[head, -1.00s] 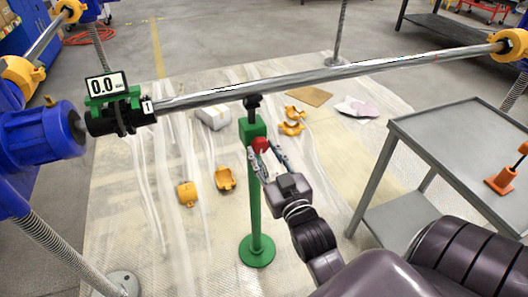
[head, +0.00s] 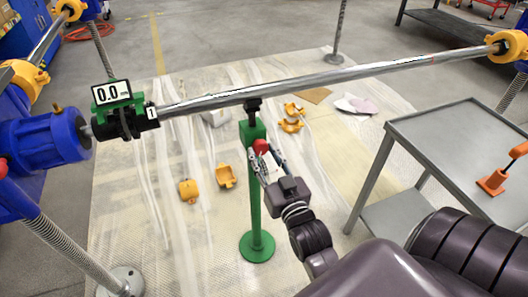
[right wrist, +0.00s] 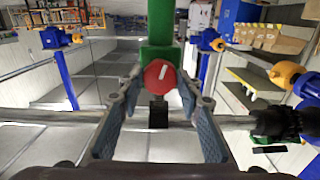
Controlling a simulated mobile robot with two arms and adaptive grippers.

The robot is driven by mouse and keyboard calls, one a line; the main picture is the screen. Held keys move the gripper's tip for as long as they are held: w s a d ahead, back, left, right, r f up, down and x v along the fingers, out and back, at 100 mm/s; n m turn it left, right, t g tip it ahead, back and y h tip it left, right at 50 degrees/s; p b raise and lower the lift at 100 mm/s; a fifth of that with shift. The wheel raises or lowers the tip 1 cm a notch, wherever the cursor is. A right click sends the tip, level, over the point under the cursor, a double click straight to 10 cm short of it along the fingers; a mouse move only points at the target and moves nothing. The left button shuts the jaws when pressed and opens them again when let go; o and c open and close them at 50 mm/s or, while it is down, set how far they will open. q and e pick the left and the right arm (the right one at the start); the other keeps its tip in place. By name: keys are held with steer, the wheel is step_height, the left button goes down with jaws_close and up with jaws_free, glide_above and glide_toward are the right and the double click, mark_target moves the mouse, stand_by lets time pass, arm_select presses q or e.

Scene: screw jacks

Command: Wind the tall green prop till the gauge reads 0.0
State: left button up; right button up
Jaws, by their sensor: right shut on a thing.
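The tall green prop (head: 254,195) stands upright on its round base on the sheeted floor, its black head just under the long steel bar (head: 330,78). The red knob (head: 260,146) is on the prop's green upper block. In the right wrist view the knob (right wrist: 159,75) is a red disc with a white mark. My right gripper (head: 268,161) is shut on the red knob, one finger on each side; the fingers also show in the right wrist view (right wrist: 158,88). The gauge (head: 112,92) at the bar's left end reads 0.0. My left gripper is not in view.
A grey metal table (head: 450,140) with an orange tool (head: 495,180) stands at the right. Yellow clamp halves (head: 188,190) lie on the plastic-sheeted floor. A blue motor-like housing (head: 45,140) is at the left. A yellow collar (head: 508,45) holds the bar's right end.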

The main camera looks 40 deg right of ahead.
steer(key=shift+r, duration=0.1)
steer(key=o, duration=1.2)
steer(key=shift+c, duration=0.2)
step_height(320, 180, up, 10)
stand_by(1.4)
